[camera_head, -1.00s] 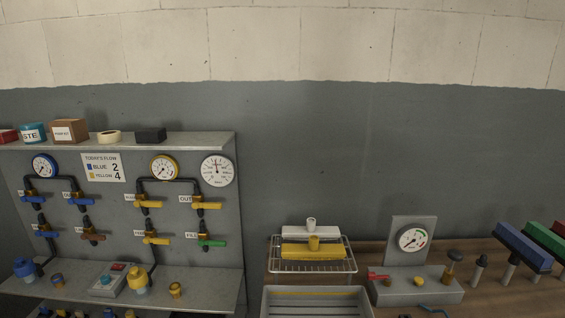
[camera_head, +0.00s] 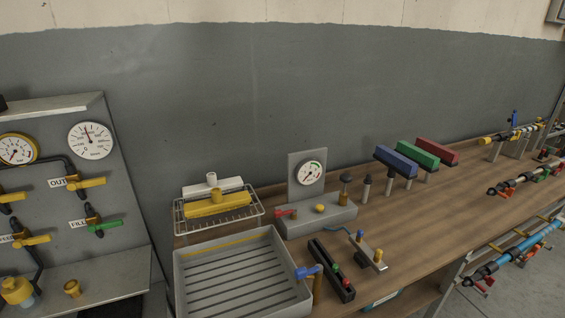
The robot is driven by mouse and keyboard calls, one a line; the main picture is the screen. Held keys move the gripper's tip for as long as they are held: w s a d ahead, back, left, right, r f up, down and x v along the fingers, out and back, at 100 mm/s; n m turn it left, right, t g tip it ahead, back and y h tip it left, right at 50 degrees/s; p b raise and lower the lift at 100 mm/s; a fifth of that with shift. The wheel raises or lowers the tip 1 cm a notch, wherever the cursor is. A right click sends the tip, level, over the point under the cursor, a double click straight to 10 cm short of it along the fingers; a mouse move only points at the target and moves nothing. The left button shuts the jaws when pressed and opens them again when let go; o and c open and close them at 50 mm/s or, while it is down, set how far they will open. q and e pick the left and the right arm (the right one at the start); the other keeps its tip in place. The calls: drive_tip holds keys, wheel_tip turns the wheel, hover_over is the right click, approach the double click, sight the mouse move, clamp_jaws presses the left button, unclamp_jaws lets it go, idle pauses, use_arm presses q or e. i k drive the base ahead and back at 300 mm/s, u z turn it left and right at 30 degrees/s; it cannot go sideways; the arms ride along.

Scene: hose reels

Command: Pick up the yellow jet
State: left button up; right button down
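Neither of my grippers is in view. A small yellow-topped piece (camera_head: 378,255) stands at the near end of a grey plate (camera_head: 368,250) on the wooden bench, with a small blue-topped piece (camera_head: 360,236) behind it. It looks like a jet, but it is too small to be sure. A larger yellow bar with a short round neck (camera_head: 217,205) lies on a wire rack (camera_head: 262,212) at the bench's left end, in front of a similar white one (camera_head: 213,184).
A grey slatted tray (camera_head: 240,285) is at the bench's near left. A black holder (camera_head: 330,268) with green and red pieces lies beside it. A gauge block (camera_head: 315,215) stands behind. Blue, green and red heads (camera_head: 397,162) stand further right. The bench's middle right is clear.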

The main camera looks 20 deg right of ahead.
sight(379, 253)
drive_tip(key=z, duration=0.65)
drive_tip(key=k, duration=0.35)
drive_tip(key=z, duration=1.05)
